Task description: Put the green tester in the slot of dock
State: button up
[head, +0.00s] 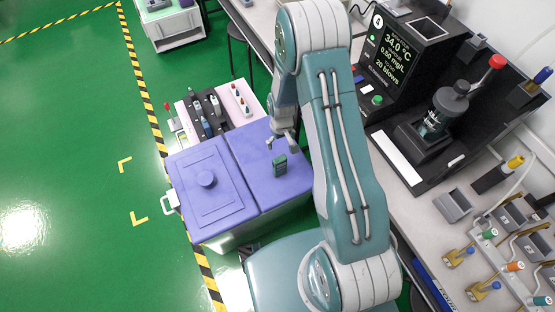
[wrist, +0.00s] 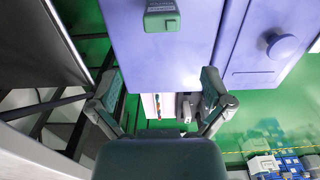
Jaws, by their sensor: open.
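The green tester (head: 280,165) stands on the purple lid of the cart, on its right half. It also shows at the top edge of the wrist view (wrist: 162,17), partly cut off. My gripper (head: 281,143) is just behind the tester in the head view, apart from it. In the wrist view my gripper (wrist: 162,95) has its fingers spread with nothing between them. A grey open-topped holder (head: 453,205) sits on the bench at the right and looks like the dock; I cannot be sure of this.
The purple-topped cart (head: 207,210) has a knobbed lid on its left half. Behind it a tray (head: 240,103) holds several small tools. A black machine (head: 402,50) with a display and a black stand (head: 440,125) occupy the bench. Open green floor lies left.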

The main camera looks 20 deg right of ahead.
aim_at(280, 159)
notch_tip(280, 159, down, 11)
jog(key=shift+a+f, duration=0.1)
jog(key=shift+a, duration=0.05)
jog(key=c, duration=1.2)
